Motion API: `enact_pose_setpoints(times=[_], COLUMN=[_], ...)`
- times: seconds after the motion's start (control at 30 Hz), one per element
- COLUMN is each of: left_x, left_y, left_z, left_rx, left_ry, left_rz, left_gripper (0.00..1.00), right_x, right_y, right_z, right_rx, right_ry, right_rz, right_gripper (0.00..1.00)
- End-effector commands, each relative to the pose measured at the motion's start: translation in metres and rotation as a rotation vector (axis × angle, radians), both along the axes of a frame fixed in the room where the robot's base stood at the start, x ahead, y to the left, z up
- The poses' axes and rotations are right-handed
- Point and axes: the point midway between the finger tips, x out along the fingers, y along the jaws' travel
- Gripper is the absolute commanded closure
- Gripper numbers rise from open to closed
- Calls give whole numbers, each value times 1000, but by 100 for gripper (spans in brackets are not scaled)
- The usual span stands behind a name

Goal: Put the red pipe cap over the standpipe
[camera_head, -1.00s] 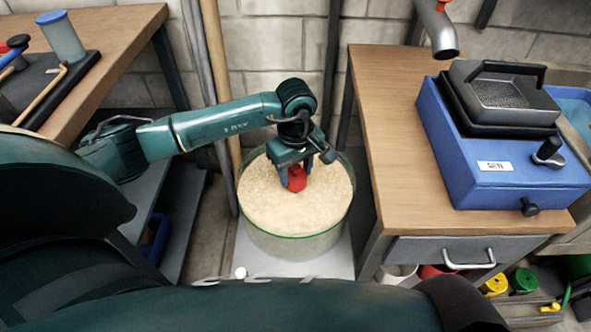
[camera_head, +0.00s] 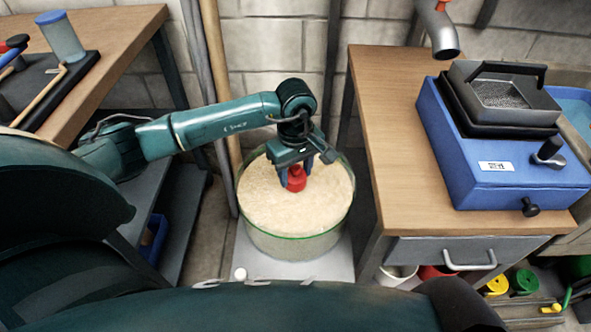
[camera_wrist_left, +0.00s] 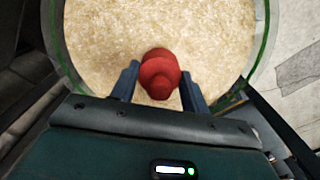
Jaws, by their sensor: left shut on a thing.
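The red pipe cap (camera_head: 296,180) is a small rounded piece with a narrower knob, over the pale grainy fill of a round clear tub with a green rim (camera_head: 290,238). My left gripper (camera_head: 297,176) is shut on the cap, pointing down. In the left wrist view the cap (camera_wrist_left: 159,74) sits between the two blue-grey fingers of the left gripper (camera_wrist_left: 158,88), with the fill behind it. I cannot tell how far the cap is above the fill. I cannot make out the standpipe. My right gripper is not in view.
A wooden bench (camera_head: 395,130) with a blue machine (camera_head: 500,160) stands close on the right. Another wooden bench (camera_head: 110,45) is at the left. Upright poles (camera_head: 215,80) stand behind the tub. The tub rests on a pale base plate (camera_head: 262,264).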

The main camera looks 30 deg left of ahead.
Motion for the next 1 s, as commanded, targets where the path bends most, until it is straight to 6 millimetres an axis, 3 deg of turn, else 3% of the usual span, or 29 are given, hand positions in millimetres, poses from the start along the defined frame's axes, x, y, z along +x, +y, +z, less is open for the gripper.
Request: enact_pose_setpoints(times=[0.57, 0.6, 0.7, 1.0], left_x=[0, 0, 0, 0], left_y=[0, 0, 0, 0], left_z=[-12, -12, -11, -11], left_rx=[0, 0, 0, 1], left_ry=[0, 0, 0, 1], left_rz=[0, 1, 0, 0], left_gripper=[76, 53, 45, 45], right_x=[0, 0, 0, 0], right_y=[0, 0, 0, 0], right_z=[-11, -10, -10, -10], right_rx=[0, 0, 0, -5], right_ry=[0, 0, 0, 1], right_rz=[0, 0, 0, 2], right_gripper=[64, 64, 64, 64])
